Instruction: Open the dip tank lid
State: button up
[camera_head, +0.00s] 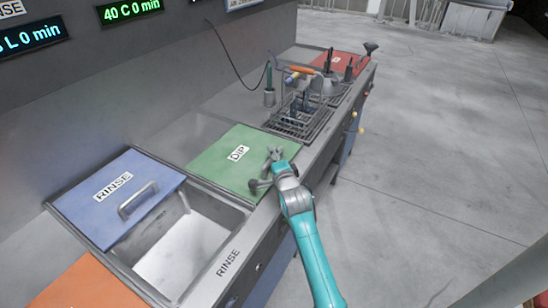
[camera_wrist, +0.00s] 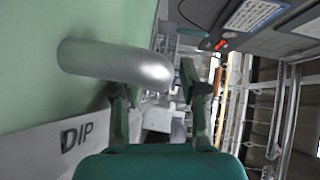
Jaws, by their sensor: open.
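The dip tank lid (camera_head: 222,163) is a flat green panel labelled DIP, lying shut and level with the counter in the head view. It fills the left of the wrist view (camera_wrist: 40,75). My gripper (camera_head: 268,168) is at the lid's right front edge, with its fingers spread apart. In the wrist view, a thick grey curved handle (camera_wrist: 110,62) stands out from the lid, across the left finger of my gripper (camera_wrist: 157,88) and close to the right fingertip. I cannot tell whether the handle lies fully between the fingers. My gripper hides most of it in the head view.
Left of the lid is a rinse basin (camera_head: 190,245) partly covered by a blue lid (camera_head: 118,195) with a handle. Right of it stands a wire rack (camera_head: 300,120) with tools, before a red lid (camera_head: 343,63). An orange panel (camera_head: 75,285) is bottom left. The floor at right is clear.

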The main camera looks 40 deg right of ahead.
aim_at(216, 143)
grip_shut()
jog(key=w+a, duration=0.3)
jog(key=w, duration=0.5)
jog(key=w+a, duration=0.3)
jog(key=w, duration=0.5)
jog(key=w+a, duration=0.2)
jog(key=w, duration=0.6)
jog(key=shift+w+a, duration=0.1)
jog(key=shift+a, duration=0.3)
grip_release()
jog(key=v, duration=1.2)
